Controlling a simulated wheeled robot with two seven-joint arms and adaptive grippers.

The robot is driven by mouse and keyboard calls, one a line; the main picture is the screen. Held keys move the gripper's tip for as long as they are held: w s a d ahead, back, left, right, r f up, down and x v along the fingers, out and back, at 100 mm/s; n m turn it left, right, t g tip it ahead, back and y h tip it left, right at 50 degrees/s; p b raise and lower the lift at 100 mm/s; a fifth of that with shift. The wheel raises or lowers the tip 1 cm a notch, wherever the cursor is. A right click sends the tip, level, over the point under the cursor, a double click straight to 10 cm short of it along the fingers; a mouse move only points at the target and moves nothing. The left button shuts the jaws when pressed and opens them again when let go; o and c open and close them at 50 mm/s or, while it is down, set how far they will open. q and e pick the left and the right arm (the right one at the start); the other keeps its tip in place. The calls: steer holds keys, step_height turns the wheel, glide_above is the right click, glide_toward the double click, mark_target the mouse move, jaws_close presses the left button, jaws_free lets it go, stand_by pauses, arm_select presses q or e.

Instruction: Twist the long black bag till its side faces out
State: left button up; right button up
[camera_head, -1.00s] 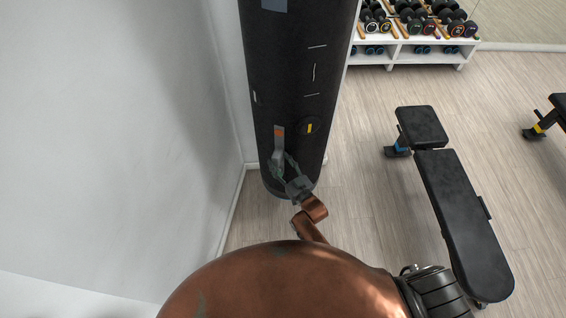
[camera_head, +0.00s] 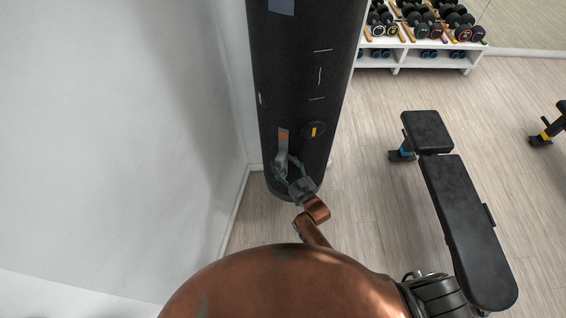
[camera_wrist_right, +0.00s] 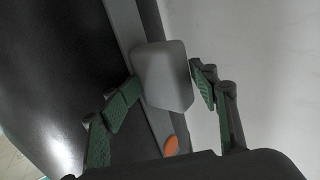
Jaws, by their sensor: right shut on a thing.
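My right gripper (camera_head: 289,166) is shut on this handle. In the right wrist view, its green-padded fingers stand on either side of the handle's grey block (camera_wrist_right: 163,78). The bag's far side is hidden. My left gripper is not in view.
A pale wall (camera_head: 120,120) stands close on the left. A black bench (camera_head: 465,220) stands on the wooden floor to the right. A white rack (camera_head: 430,60) with dumbbells is at the back. Bare floor lies between bag and bench.

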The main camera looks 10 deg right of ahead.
steer(key=shift+w+d+r, duration=0.1)
steer(key=shift+d, duration=0.25)
steer(key=shift+s+d, duration=0.15)
steer(key=shift+s, duration=0.35)
steer(key=v, duration=1.1)
steer(key=shift+a, duration=0.35)
steer(key=shift+s, duration=0.1)
steer(key=shift+c, duration=0.3)
